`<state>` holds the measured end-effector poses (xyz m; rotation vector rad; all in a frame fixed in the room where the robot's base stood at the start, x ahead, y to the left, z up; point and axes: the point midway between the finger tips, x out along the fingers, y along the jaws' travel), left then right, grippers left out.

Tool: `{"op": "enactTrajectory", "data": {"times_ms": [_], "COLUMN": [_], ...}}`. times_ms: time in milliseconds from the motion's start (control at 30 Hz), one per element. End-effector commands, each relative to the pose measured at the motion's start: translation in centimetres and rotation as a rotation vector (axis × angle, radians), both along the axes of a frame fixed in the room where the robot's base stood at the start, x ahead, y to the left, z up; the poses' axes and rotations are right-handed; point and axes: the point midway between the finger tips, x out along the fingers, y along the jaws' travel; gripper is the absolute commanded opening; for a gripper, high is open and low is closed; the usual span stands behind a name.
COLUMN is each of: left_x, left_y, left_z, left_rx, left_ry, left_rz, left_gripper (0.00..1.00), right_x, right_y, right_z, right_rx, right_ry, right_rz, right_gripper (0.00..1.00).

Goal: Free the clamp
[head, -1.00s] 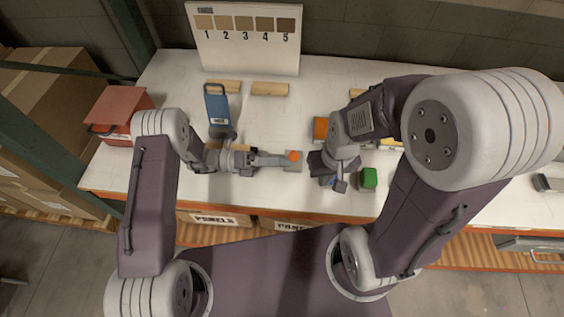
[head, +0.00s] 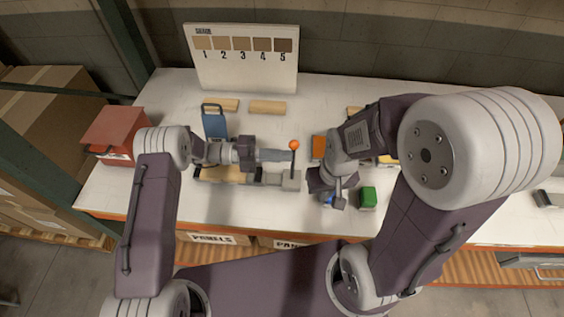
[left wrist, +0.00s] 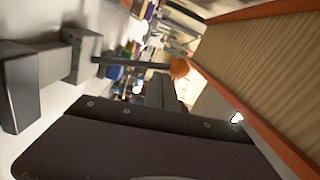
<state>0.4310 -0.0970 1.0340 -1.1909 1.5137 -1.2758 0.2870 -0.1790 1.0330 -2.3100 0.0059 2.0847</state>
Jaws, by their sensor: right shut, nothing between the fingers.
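The clamp stands on the white bench with its long grey bar (head: 225,183) lying left to right and a grey end block (head: 291,180) at its right. A thin dark lever with an orange ball (head: 294,145) rises from that block. The lever and orange ball (left wrist: 179,68) also show in the left wrist view, beside a grey block (left wrist: 88,52). My left gripper (head: 288,156) is above the clamp, its tips at the lever just below the ball. Whether it grips or only touches the lever is unclear. My right gripper (head: 337,202) is shut and empty, right of the clamp.
A green block (head: 367,197) is close right of my right gripper. A blue handled object (head: 214,124) stands behind the clamp. A red box (head: 116,131) is at the left, with wooden blocks (head: 267,107) and a numbered swatch board (head: 243,75) at the back.

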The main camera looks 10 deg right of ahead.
Motion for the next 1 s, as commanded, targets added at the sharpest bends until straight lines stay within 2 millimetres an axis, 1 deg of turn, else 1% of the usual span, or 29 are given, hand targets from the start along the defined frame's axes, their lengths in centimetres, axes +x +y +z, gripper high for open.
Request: {"op": "enactTrajectory", "data": {"times_ms": [33, 100, 400, 600, 1000], "left_x": [0.3, 0.8, 2.1, 2.6, 2.7], "left_y": [-0.1, -0.2, -0.7, -0.8, -0.9], "left_z": [-0.4, -0.5, -0.7, -0.8, -0.7], "left_rx": [-0.001, -0.001, -0.001, 0.000, 0.000], "left_ry": [-0.004, -0.004, -0.004, -0.004, -0.004], "left_rz": [0.000, 0.000, -0.001, 0.000, 0.002], "left_gripper": [0.00, 0.00, 0.00, 0.00, 0.00], "right_x": [0.0, 0.0, 0.0, 0.0, 0.0], "right_y": [0.0, 0.0, 0.0, 0.0, 0.0], "right_z": [-0.6, -1.0, -2.4, -2.7, -2.7], "right_rx": [0.000, 0.000, 0.000, 0.000, 0.000], "right_ry": [0.000, 0.000, 0.000, 0.000, 0.000], "right_rz": [0.000, 0.000, 0.000, 0.000, 0.000], "right_gripper": [0.00, 0.00, 0.00, 0.00, 0.00]}}
